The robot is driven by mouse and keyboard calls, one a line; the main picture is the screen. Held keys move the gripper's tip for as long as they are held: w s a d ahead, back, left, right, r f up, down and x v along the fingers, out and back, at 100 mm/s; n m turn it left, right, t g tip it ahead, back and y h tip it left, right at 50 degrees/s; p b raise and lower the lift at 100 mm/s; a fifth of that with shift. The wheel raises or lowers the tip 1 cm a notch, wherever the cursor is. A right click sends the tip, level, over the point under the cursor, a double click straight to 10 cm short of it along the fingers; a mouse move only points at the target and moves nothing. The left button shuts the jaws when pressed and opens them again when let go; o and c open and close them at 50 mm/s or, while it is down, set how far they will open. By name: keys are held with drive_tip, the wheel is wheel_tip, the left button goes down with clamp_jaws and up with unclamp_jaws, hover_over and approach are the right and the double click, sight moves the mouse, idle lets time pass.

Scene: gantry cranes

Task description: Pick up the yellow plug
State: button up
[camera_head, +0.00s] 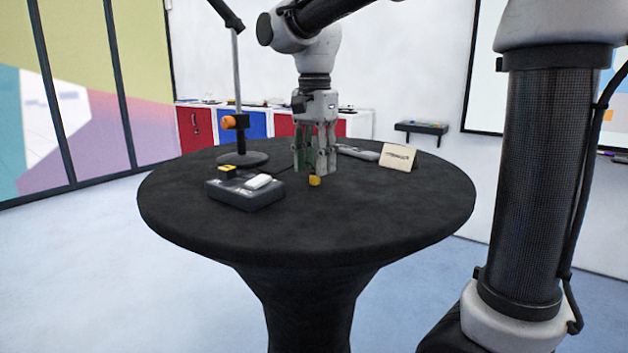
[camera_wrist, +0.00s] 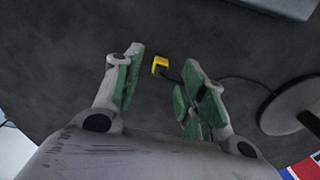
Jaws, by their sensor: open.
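The yellow plug (camera_head: 315,181) is small and stands on the black round table (camera_head: 390,213), just below my gripper's fingers in the head view. In the wrist view the yellow plug (camera_wrist: 160,65) lies ahead of and between the two fingers, with a dark cable running from it to the right. My gripper (camera_head: 316,170) points down over the table. In the wrist view my gripper (camera_wrist: 158,85) shows its green-padded fingers spread wide, with nothing held between them. I cannot tell the exact height of the fingertips above the table.
A black box (camera_head: 243,196) with a white switch and a yellow part stands on the left. A lamp stand (camera_head: 242,158) with an orange knob is behind it. A small cream sign (camera_head: 398,157) and a grey device (camera_head: 357,152) lie at the back right. The front tabletop is clear.

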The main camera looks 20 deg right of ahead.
sight(314, 171)
wheel_tip(314, 171, down, 2)
drive_tip(key=shift+f, duration=0.25)
clamp_jaws()
wheel_tip(314, 171, up, 9)
drive_tip(key=shift+a+r, duration=0.1)
drive_tip(key=shift+w+a+r, duration=0.25)
drive_tip(key=shift+a+r, duration=0.2)
drive_tip(key=shift+a, duration=2.45)
drive_tip(key=shift+w+a+r, duration=0.3)
drive_tip(key=shift+a+r, duration=0.1)
drive_tip(key=shift+a, duration=2.5)
drive_tip(key=shift+w+a+r, duration=0.25)
drive_tip(key=shift+a+r, duration=0.2)
drive_tip(key=shift+a, duration=2.45)
drive_tip(key=shift+f, duration=0.1)
